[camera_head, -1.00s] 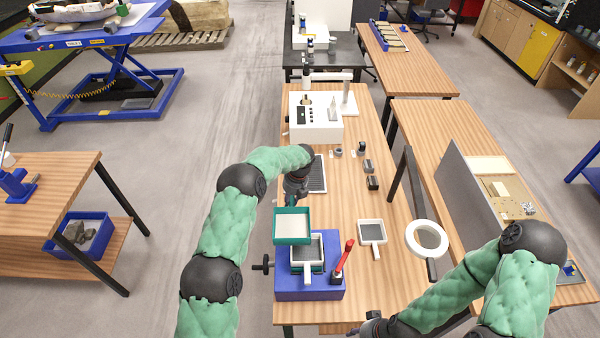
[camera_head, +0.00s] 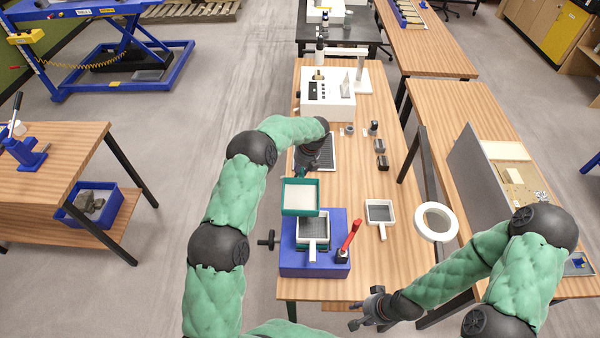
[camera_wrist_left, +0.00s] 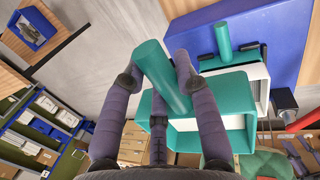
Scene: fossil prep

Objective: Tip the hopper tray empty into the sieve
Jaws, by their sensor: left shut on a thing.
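The hopper tray (camera_head: 300,212) is a teal, square, open tray with a pale inside. I cannot tell whether the pale surface is its contents or its floor. It is held above the far edge of the sieve (camera_head: 325,230), a white-framed square mesh with a white handle on a blue machine. My left gripper (camera_head: 305,168) is on the tray's far side. In the left wrist view, its fingers (camera_wrist_left: 160,75) are shut around the tray's teal cylindrical handle (camera_wrist_left: 165,90). My right gripper (camera_head: 367,308) appears open and empty near the table's front right edge.
The blue machine (camera_head: 290,265) has a side knob, and a red-handled lever (camera_head: 350,235) stands at its right. A second white-framed sieve (camera_head: 380,212) lies to the right. A ring magnifier (camera_head: 436,222) stands further right. A white instrument (camera_head: 325,97) occupies the table's back.

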